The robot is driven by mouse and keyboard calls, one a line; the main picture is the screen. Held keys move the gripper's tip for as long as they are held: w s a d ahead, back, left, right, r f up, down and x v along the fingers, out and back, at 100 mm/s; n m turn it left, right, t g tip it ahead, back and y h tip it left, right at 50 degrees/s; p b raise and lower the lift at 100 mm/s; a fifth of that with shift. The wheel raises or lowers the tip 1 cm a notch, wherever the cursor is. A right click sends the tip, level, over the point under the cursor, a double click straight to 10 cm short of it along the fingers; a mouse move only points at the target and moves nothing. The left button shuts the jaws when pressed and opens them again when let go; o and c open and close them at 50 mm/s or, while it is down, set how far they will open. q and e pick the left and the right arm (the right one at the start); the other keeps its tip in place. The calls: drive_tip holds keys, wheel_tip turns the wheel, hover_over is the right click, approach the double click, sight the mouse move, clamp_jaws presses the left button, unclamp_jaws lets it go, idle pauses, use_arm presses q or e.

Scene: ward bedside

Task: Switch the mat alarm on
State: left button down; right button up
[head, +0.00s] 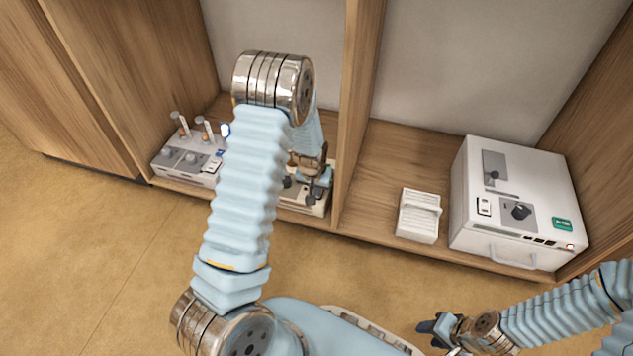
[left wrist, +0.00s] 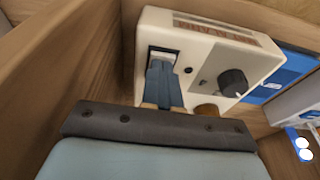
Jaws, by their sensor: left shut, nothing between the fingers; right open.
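The mat alarm (left wrist: 205,50) is a cream box with a red-brown label, whose lettering is hard to read. In the left wrist view its face carries a rocker switch (left wrist: 162,54) in a dark frame, a black knob (left wrist: 232,82) and an orange-brown button (left wrist: 207,110). In the head view the box (head: 300,204) sits on the shelf, mostly hidden behind my left arm. My left gripper (left wrist: 161,72) is shut and empty, its fingertips at the switch and covering part of it; whether they touch is unclear. My right gripper (head: 428,328) is open and empty, away from the shelf.
A white pump-like unit (head: 185,160) with syringes stands left of my left arm. A wooden divider (head: 352,120) rises just right of the alarm. Beyond it are a small white slatted box (head: 418,216) and a large white cabinet (head: 515,190). The floor in front is clear.

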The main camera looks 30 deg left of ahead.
use_arm(q)
drive_tip(key=shift+f, duration=0.1)
drive_tip(key=shift+s+f+b, duration=0.2)
drive_tip(key=shift+f+b, duration=0.4)
drive_tip(key=shift+f, duration=0.15)
drive_tip(key=shift+s+r, duration=0.1)
drive_tip(key=shift+r, duration=0.2)
drive_tip(key=shift+w+a+r+p, duration=0.1)
drive_tip(key=shift+w+r+p, duration=0.2)
drive_tip(key=shift+w, duration=0.45)
